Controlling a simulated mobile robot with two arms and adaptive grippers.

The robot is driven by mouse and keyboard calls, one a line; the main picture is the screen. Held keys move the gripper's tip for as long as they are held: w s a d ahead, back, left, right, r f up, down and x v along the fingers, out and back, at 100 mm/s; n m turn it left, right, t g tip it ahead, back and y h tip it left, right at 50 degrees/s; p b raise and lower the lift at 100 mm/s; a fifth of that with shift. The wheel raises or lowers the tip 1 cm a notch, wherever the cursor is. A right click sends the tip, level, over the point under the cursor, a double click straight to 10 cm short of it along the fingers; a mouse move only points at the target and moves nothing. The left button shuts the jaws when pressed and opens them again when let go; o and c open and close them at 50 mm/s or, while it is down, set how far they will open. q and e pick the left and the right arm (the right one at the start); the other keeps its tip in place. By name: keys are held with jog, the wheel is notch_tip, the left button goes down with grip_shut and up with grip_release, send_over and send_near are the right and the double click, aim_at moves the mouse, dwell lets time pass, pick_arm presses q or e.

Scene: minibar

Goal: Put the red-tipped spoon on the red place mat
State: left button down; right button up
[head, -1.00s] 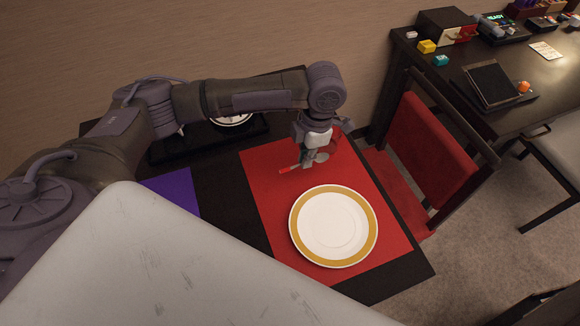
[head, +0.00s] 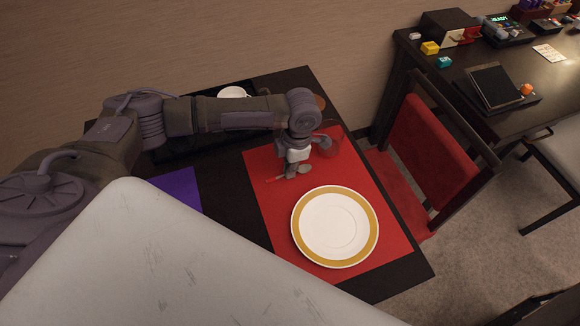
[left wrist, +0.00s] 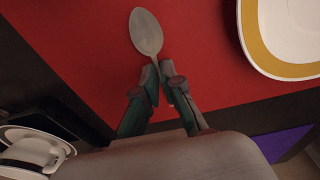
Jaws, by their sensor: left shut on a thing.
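My left gripper (head: 291,175) points down over the back part of the red place mat (head: 268,212). It is shut on the spoon (head: 305,169), which also shows in the left wrist view (left wrist: 146,32). In the head view the spoon's bowl points right and its red tip points left. In the wrist view the silver bowl sticks out beyond the fingertips (left wrist: 160,74), over the red mat. The handle's far end is hidden there. The spoon is over or on the mat; I cannot tell whether it touches. My right gripper is out of view.
A white plate with a gold band (head: 335,227) lies on the mat, in front of the gripper. A clear glass (head: 328,146) stands close behind it. A purple mat (head: 177,190) is to the left. A white cup (head: 233,92) stands at the back. A red chair (head: 430,150) is right.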

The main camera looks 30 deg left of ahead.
pick_arm(q)
jog(key=c, duration=1.3)
grip_release()
jog(key=shift+f, duration=0.1)
notch_tip(320, 180, up, 12)
jog(key=w+d, duration=0.1)
